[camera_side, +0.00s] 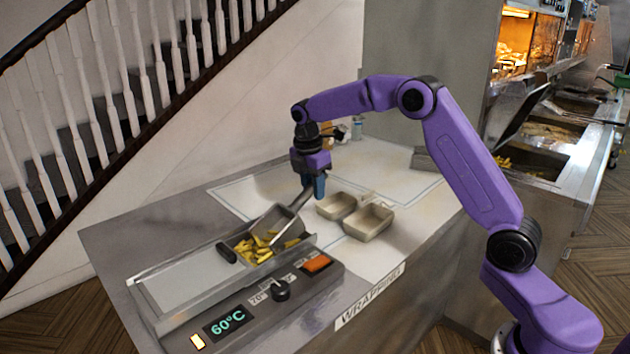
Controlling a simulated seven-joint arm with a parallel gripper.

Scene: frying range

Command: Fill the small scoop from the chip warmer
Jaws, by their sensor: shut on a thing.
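My gripper (313,183) is shut on the handle of a small metal scoop (283,222), above the right end of the chip warmer. The scoop is tilted with its mouth down among the yellow chips (255,247) in the warmer's open well. How many chips lie in the scoop is hard to tell. The chip warmer (172,312) is a long steel box at the front left. A grey lid (185,279) covers its left part, and its display reads 60°C.
Two empty beige trays, one (337,206) behind the other (369,222), stand right of the scoop. Small items, partly hidden by my arm, stand at the counter's back. The white counter area (405,190) right of the trays is clear. A fryer range (545,150) is at the far right.

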